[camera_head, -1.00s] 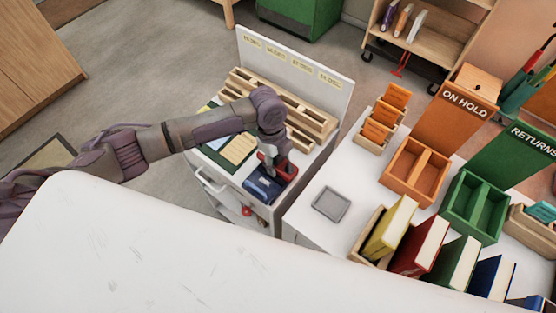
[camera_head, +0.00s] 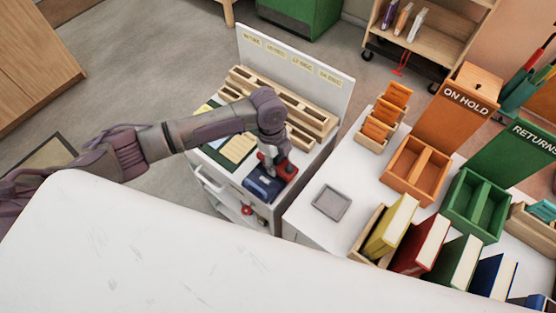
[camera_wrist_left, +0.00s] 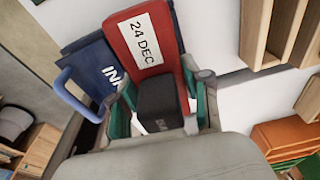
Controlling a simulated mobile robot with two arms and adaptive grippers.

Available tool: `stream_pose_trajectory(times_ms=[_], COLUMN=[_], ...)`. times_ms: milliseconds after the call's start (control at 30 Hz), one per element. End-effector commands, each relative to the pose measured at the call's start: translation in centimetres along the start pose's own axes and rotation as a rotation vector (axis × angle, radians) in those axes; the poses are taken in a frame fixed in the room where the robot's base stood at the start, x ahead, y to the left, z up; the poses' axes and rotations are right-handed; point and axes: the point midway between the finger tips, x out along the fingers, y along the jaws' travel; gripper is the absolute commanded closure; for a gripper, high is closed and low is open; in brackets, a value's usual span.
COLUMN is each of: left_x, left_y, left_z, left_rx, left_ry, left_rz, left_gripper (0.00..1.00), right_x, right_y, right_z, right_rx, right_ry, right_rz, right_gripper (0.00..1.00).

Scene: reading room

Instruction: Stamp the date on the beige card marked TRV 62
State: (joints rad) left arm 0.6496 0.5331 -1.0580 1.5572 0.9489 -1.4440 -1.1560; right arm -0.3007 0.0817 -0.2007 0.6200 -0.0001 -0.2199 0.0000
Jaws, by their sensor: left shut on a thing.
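My left gripper (camera_head: 272,164) is over the cart's front right corner. In the left wrist view its green fingers (camera_wrist_left: 162,112) are shut on the dark block-shaped grip (camera_wrist_left: 160,106) of the date stamp. Right behind the grip is a red part (camera_wrist_left: 143,42) with a white label reading 24 DEC; it also shows in the head view (camera_head: 287,171). The blue ink pad (camera_head: 263,187) lies beside it and shows in the wrist view (camera_wrist_left: 88,66), its lettering partly covered. A beige card (camera_head: 238,148) lies on a dark green mat; its marking is unreadable. My right gripper is not in view.
Wooden card racks (camera_head: 285,95) and a white labelled back panel (camera_head: 295,63) stand behind on the cart. On the white table to the right are a grey tray (camera_head: 331,203), an orange bin (camera_head: 415,172), a green bin (camera_head: 474,207) and several upright books.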

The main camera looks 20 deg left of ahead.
Motion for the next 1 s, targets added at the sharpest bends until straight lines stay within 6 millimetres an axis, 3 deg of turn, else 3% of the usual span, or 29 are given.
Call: stream_pose_trajectory(times_ms=[1000], left_x=[0.13], left_y=[0.01], left_z=[-0.03], left_rx=[0.001], left_ry=[0.001], left_rz=[0.000], left_gripper=[0.75], right_x=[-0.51], right_y=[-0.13], right_z=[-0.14], right_rx=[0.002], right_ry=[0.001], right_rz=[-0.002], right_gripper=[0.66])
